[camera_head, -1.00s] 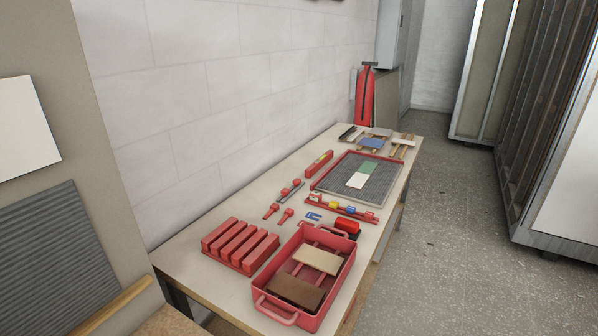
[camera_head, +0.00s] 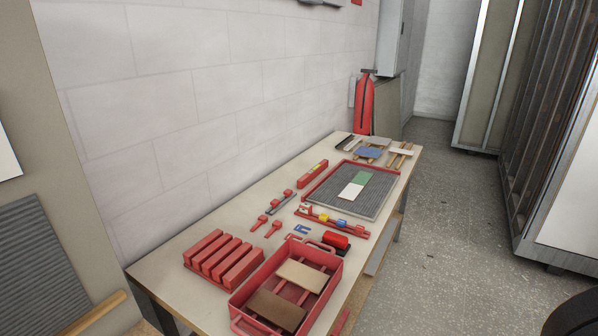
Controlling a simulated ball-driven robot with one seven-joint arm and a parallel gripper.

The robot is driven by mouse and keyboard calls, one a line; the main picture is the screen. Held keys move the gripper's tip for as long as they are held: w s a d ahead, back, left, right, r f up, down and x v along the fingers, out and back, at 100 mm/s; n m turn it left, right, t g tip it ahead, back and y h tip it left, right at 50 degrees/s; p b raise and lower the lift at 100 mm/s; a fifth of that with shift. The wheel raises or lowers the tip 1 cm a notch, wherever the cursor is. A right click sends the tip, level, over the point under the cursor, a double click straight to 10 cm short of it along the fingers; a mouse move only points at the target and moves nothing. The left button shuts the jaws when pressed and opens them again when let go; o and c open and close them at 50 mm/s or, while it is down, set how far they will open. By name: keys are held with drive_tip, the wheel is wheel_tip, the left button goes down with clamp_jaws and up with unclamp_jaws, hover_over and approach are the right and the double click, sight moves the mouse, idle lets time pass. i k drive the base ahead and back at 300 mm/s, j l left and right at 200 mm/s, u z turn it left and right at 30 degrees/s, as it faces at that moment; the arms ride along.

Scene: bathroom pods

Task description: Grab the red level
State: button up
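The red level (camera_head: 313,174) is a short red bar with a small yellowish spot on it. It lies on the wooden workbench (camera_head: 172,246), near the wall side and just left of a red-edged tray. Nothing lies on top of it. My gripper is not in view, so I cannot see whether it is open or shut.
The red-framed tray (camera_head: 382,205) holds a grey ribbed sheet. A red toolbox (camera_head: 332,282), a red slotted block (camera_head: 222,262) and small red tools (camera_head: 274,229) lie nearer. A fire extinguisher (camera_head: 364,104) stands beyond the bench. The grey floor (camera_head: 430,230) right of it is open.

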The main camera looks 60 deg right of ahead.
sight(306, 178)
drive_tip(key=l+u, duration=0.1)
drive_tip(key=l, duration=1.25)
drive_tip(key=k+l+u, duration=0.15)
drive_tip(key=l, duration=1.2)
drive_tip(key=k+u, duration=0.05)
